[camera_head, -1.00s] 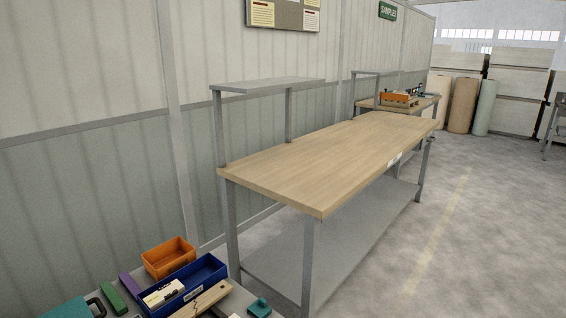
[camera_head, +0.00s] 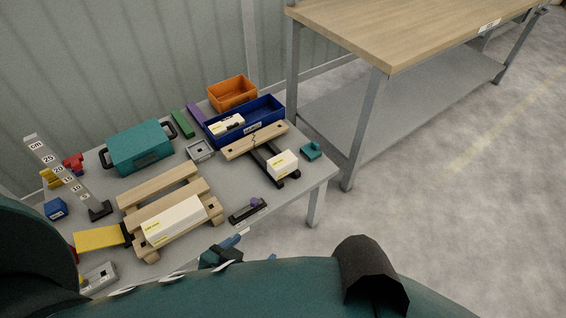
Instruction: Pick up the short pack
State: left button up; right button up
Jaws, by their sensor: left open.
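A short white pack (camera_head: 283,163) with a yellow label rests on a black stand beside a wooden plank. Another small white pack (camera_head: 227,124) lies inside the blue bin (camera_head: 262,127). A longer white pack (camera_head: 174,221) lies on the wooden pallet (camera_head: 160,187). My left gripper (camera_head: 228,251) is low in the picture, near the table's front edge. It is open, empty and apart from all the packs. My own teal arm partly hides it. My right gripper is not in view.
The grey table also holds an orange bin (camera_head: 232,93), a teal case (camera_head: 140,146), a height scale (camera_head: 65,173), a black fixture with a purple knob (camera_head: 248,209) and a teal block (camera_head: 311,150). A wooden-topped bench (camera_head: 400,30) stands behind to the right.

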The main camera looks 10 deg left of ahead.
aim_at(279, 166)
jog(key=i+l+u, duration=0.15)
jog(key=l+u, duration=0.2)
jog(key=l, duration=0.15)
jog(key=i+l+u, duration=0.4)
jog(key=l, duration=0.2)
jog(key=l+u, duration=0.2)
jog(key=l, duration=0.15)
jog(key=i+l+u, duration=0.1)
jog(key=i, duration=0.25)
jog(key=i+l, duration=0.1)
jog(key=i, duration=0.25)
jog(key=u, duration=0.05)
